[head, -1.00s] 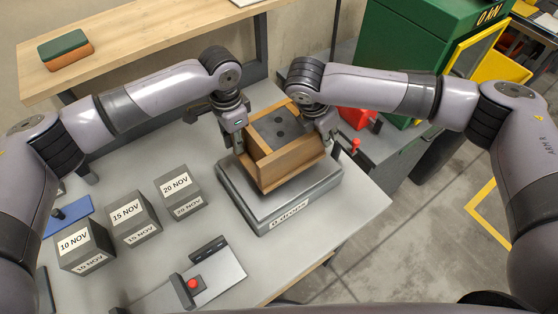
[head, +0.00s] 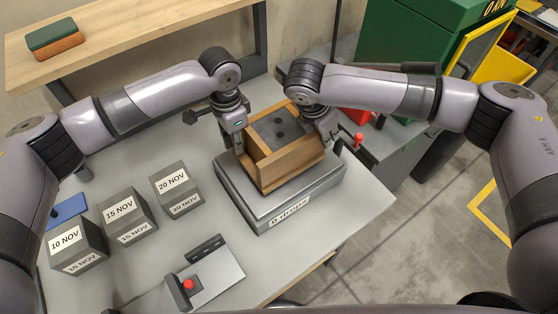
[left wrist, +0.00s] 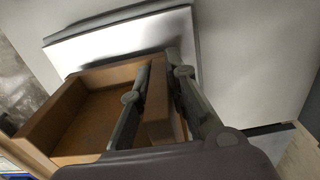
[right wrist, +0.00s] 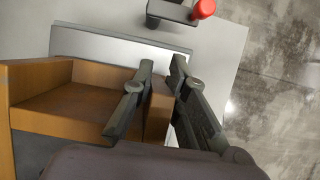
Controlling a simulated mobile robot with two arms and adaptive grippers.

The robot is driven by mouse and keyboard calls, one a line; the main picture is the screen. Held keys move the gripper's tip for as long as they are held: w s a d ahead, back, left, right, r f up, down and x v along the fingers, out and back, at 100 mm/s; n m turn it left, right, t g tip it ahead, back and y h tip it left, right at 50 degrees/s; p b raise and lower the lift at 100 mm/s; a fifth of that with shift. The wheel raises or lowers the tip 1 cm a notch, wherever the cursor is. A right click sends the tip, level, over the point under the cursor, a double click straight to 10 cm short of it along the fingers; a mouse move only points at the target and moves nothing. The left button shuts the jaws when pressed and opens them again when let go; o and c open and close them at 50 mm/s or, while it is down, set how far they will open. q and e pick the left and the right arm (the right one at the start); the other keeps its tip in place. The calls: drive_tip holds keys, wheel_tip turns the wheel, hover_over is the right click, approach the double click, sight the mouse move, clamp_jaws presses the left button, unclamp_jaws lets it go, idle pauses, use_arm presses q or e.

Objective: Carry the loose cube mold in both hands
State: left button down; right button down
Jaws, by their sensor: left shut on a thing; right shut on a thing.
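The cube mold is a wooden, open-topped box (head: 292,168) with a dark grey plate with round marks in its upper part. It is above the grey machine labelled "0 drops" (head: 325,190); I cannot tell whether it touches the top. My left gripper (head: 240,150) is shut on its left wall, and my right gripper (head: 334,138) on its right side. The left wrist view shows the fingers (left wrist: 160,65) on both sides of one wooden wall (left wrist: 50,120). The right wrist view shows the fingers (right wrist: 163,68) likewise astride the opposite wall.
Several labelled grey cubes (head: 128,215) stand on the bench left of the machine. A plate with a red button (head: 213,275) lies in front. A red-knobbed lever (head: 358,140) stands right of the mold. A green machine (head: 410,35) is behind right. A wooden shelf (head: 150,50) crosses the back.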

use_arm(q)
drive_tip(key=shift+f+b, duration=0.7)
drive_tip(key=shift+b, duration=0.05)
use_arm(e)
drive_tip(key=shift+f, duration=0.65)
use_arm(q)
drive_tip(key=c, duration=2)
unclamp_jaws()
drive_tip(key=shift+s+f, duration=0.1)
drive_tip(key=shift+s, duration=0.05)
use_arm(e)
drive_tip(key=c, duration=2)
unclamp_jaws()
drive_tip(key=shift+s+f, duration=0.1)
use_arm(q)
drive_tip(key=o, duration=0.4)
drive_tip(key=shift+s, duration=0.15)
use_arm(e)
drive_tip(key=o, duration=0.4)
drive_tip(key=shift+s, duration=0.2)
use_arm(q)
drive_tip(key=shift+o, duration=0.2)
use_arm(e)
drive_tip(key=shift+w, duration=0.1)
use_arm(q)
drive_tip(key=shift+r, duration=0.2)
wheel_tip(320, 180, up, 12)
drive_tip(key=shift+f, duration=0.2)
use_arm(e)
drive_tip(key=v, duration=1.2)
